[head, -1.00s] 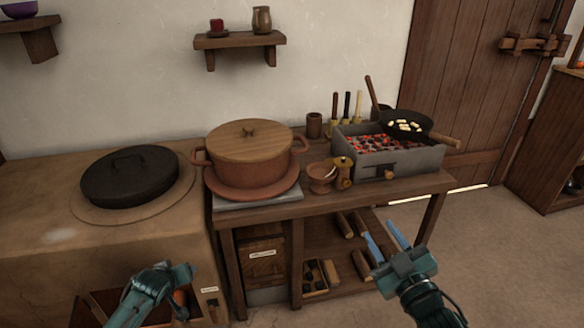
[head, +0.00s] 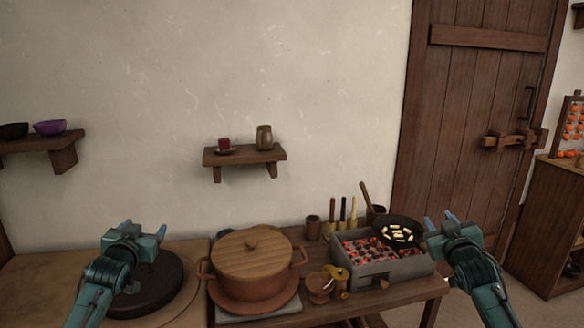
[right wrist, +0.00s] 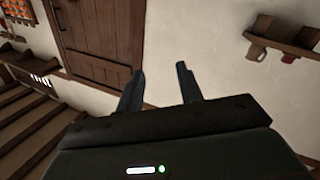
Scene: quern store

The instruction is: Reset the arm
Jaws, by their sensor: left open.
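A lidded clay pot (head: 252,268) and a charcoal brazier (head: 378,268) bearing a frying pan (head: 398,232) stand on the wooden table. Wall shelves (head: 245,158) hang above. A door (head: 475,110) is at right.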

